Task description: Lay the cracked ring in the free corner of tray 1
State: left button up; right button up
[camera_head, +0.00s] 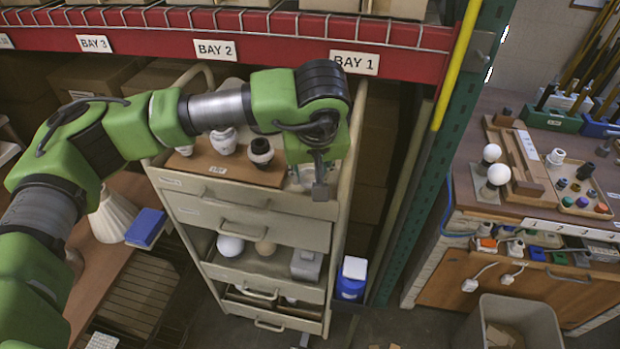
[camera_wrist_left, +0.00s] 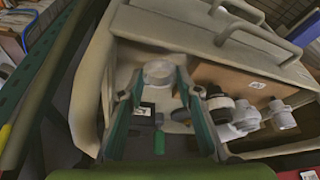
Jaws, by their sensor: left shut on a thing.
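My left gripper (camera_head: 320,188) hangs over the right end of the cart's top, beside a brown board (camera_head: 214,166) that carries several lamp sockets. In the left wrist view the fingers of this gripper (camera_wrist_left: 160,92) are shut on a pale white ring (camera_wrist_left: 158,68) at their tips. I cannot make out a crack in it. The board (camera_wrist_left: 238,78) and its sockets show to the right of the fingers there. I cannot read a label that marks tray 1. My right gripper is not in view.
The cart (camera_head: 250,228) has several drawers; an open one holds a white globe (camera_head: 230,245). A blue box (camera_head: 352,278) stands right of the cart. A rack post (camera_head: 440,130) stands between the cart and a workbench (camera_head: 465,205) with bulbs and caps. A grey bin (camera_head: 535,318) is below.

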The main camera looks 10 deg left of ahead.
aim_at(310, 183)
pick_arm(q)
jog(key=p+x, duration=0.1)
jog(key=x, duration=0.2)
jog(key=shift+s+d+f+p, duration=0.1)
jog(key=shift+s+f+p, duration=0.2)
jog(key=shift+p, duration=0.1)
jog(key=shift+f, duration=0.2)
jog(key=shift+f, duration=0.2)
jog(key=o, duration=0.9)
jog(key=shift+o, duration=0.2)
